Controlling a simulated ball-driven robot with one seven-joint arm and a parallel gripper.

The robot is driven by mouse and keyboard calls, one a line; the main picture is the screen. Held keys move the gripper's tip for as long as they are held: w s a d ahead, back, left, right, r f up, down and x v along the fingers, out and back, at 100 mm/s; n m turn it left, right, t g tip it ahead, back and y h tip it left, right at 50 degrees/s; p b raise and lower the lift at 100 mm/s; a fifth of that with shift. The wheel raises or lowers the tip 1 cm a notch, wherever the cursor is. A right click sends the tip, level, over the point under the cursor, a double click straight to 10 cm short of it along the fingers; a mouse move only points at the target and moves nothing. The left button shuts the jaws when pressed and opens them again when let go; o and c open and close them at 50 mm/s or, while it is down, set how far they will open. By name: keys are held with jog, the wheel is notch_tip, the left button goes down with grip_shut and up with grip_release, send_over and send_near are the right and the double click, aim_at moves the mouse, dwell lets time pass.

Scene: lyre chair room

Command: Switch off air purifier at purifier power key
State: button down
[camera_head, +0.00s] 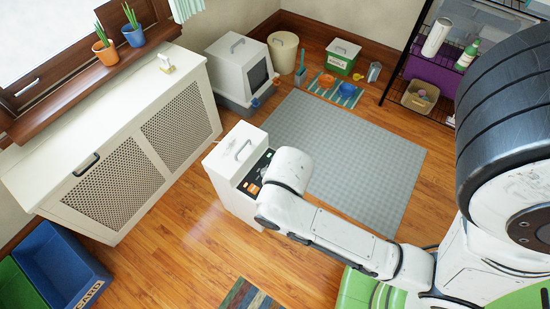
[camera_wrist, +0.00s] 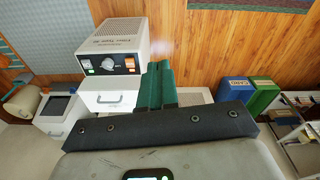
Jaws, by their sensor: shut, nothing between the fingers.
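The air purifier (camera_head: 232,163) is a white box with a carry handle on top, standing on the wood floor. In the wrist view the purifier (camera_wrist: 115,37) shows a dark control panel (camera_wrist: 108,65) with a round knob (camera_wrist: 107,62) in the middle, a key with a green light (camera_wrist: 87,65) at left and an orange-lit key (camera_wrist: 130,63) at right. I cannot read which is the power key. My gripper (camera_wrist: 160,72) is shut and empty, its green fingers just right of the panel in the picture; contact cannot be told. In the head view my arm hides the fingers and part of the panel.
A grey mat (camera_head: 350,145) lies right of the purifier. A white radiator cover (camera_head: 150,95) stands left. A litter box (camera_head: 240,72) stands behind. Blue (camera_head: 62,262) and green (camera_head: 18,285) bins are at lower left. Bare floor lies in front of the purifier.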

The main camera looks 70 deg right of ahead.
jog(key=w+d+f+m+t+b, duration=0.2)
jog(key=w+d+f+m+b, duration=0.25)
jog(key=d+f+m, duration=0.35)
jog(key=w+d+f+m+t+b, duration=0.25)
jog(key=w+d+f+m, duration=0.3)
jog(key=m, duration=0.35)
jog(key=d+f+m+t+h+b, duration=0.1)
jog(key=d+f+m+h+b, duration=0.1)
jog(key=d+m, duration=0.5)
jog(key=d+f+m+t+h+b, duration=0.1)
jog(key=d+f+m+h+b, duration=0.1)
jog(key=d+m, duration=0.6)
jog(key=d, duration=0.2)
jog(key=shift+w+d+f+m+h, duration=0.2)
jog(key=shift+w+d+m+h, duration=0.1)
jog(key=shift+d, duration=0.05)
jog(key=shift+f+b, duration=0.15)
jog(key=shift+b, duration=0.15)
notch_tip(320, 180, down, 6)
jog(key=b, duration=0.7)
jog(key=shift+f, duration=0.2)
jog(key=shift+f+b, duration=0.45)
jog(key=shift+f, duration=0.65)
jog(key=shift+f, duration=0.15)
